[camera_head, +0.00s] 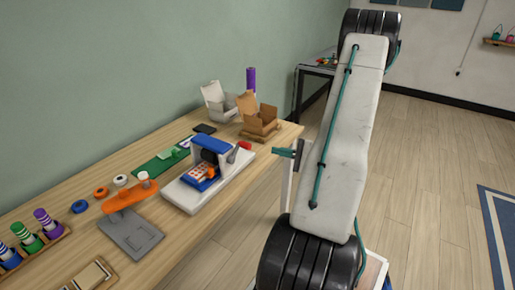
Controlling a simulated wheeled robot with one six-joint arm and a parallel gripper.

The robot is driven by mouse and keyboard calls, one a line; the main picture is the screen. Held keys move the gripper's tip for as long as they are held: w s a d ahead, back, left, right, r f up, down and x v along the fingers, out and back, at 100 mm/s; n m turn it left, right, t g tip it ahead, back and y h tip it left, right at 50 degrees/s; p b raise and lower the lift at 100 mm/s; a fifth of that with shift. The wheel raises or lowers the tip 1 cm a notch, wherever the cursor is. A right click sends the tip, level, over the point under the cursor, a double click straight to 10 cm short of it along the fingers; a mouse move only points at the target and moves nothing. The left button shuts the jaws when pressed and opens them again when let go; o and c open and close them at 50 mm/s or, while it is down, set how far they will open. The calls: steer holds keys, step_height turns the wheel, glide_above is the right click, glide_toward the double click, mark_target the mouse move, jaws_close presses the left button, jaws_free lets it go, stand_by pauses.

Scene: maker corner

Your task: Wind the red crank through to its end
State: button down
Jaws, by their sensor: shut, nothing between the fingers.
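A small machine with a blue frame (210,144) stands on a white base (235,166) on the wooden bench. A red part (245,145), which looks like the crank's handle, shows at the machine's right side. The rest of the crank is hidden or too small to tell. My gripper (277,151), with teal fingers, points left beside the bench's right edge. It is shut and empty, a short way right of the red part and apart from it in the picture.
An orange lever-like tool (130,196) on a grey plate (132,237) lies left of the machine. Behind are an open cardboard box (258,122), a white box (218,104) and a purple cylinder (251,80). The bench strip in front of the machine is clear.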

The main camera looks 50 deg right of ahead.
step_height(320, 180, down, 2)
steer(key=s+d+m+t+h, duration=0.1)
steer(key=s+d+m+h, duration=0.1)
steer(key=d, duration=0.1)
steer(key=w+a+r, duration=0.2)
steer(key=w+a, duration=0.4)
steer(key=w, duration=0.3)
steer(key=shift+a+r, duration=0.2)
steer(key=shift+r, duration=0.1)
steer(key=shift+a+r+n, duration=0.65)
steer(key=shift+r+n, duration=0.05)
steer(key=shift+n, duration=0.4)
